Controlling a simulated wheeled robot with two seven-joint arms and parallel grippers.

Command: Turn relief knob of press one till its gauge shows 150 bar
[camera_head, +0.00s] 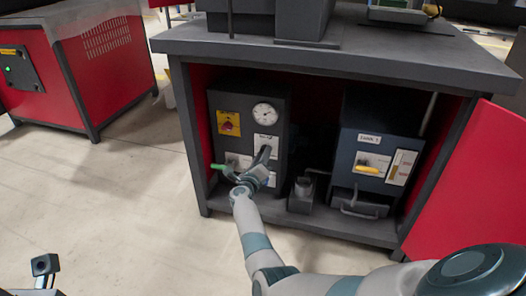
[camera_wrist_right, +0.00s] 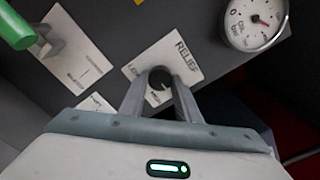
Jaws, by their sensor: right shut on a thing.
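The dark press unit (camera_head: 245,95) stands inside the open cabinet. My right gripper (camera_head: 264,156) reaches to its front. In the right wrist view, its two fingers (camera_wrist_right: 160,92) are shut around the dark round relief knob (camera_wrist_right: 158,78), on a white plate marked RELIEF (camera_wrist_right: 185,62). In the head view the gripper hides the knob. The white round gauge (camera_head: 265,114) is above the gripper; it also shows in the right wrist view (camera_wrist_right: 257,22). Its needle reading is too small to tell. A dark piece at the lower left (camera_head: 45,265) may be my left gripper; its jaws cannot be made out.
A green-handled lever (camera_head: 219,167) sits left of the gripper, and a red switch on a yellow plate (camera_head: 228,123) above it. A tank unit (camera_head: 375,150) with a yellow handle (camera_head: 368,168) stands right. The red door (camera_head: 480,180) is open. The floor left is clear.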

